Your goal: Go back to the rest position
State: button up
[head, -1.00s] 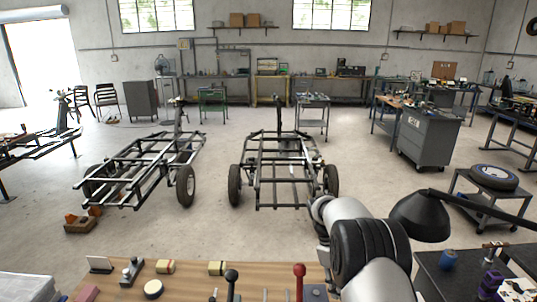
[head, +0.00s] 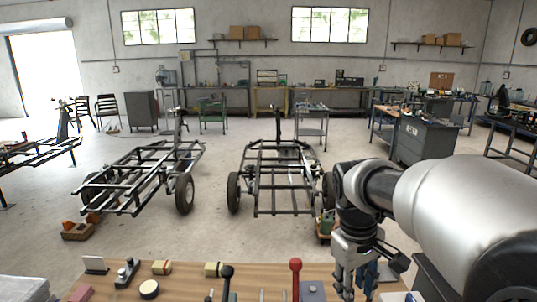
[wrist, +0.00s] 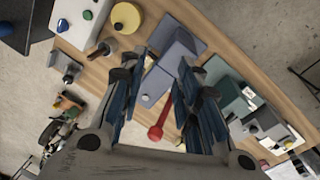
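My gripper (head: 355,286) hangs fingers down at the right end of the wooden bench (head: 190,285) in the head view. It is right of the red-knobbed lever (head: 295,266). In the wrist view my gripper (wrist: 163,72) has its blue-padded fingers spread apart, with nothing held between them. The red-knobbed lever (wrist: 156,132) shows in the gap between the fingers, apparently beyond them. My arm comes in from the right edge of the head view.
A black-knobbed lever (head: 227,272), a round yellow-topped piece (head: 149,289) and small blocks stand on the bench. Two wheeled frames, one at the centre (head: 278,175) and one at left (head: 145,175), stand beyond. Open floor lies between. My arm hides the right side.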

jog(key=s+a+f+m+t+b, duration=0.1)
jog(key=s+f+m+t+b, duration=0.1)
jog(key=s, duration=0.8)
jog(key=s+a+f+m+t+y+b, duration=0.1)
jog(key=s+a+f+m+t+b, duration=0.1)
jog(key=s, duration=0.8)
jog(key=shift+a+f, duration=0.25)
jog(key=shift+f, duration=0.05)
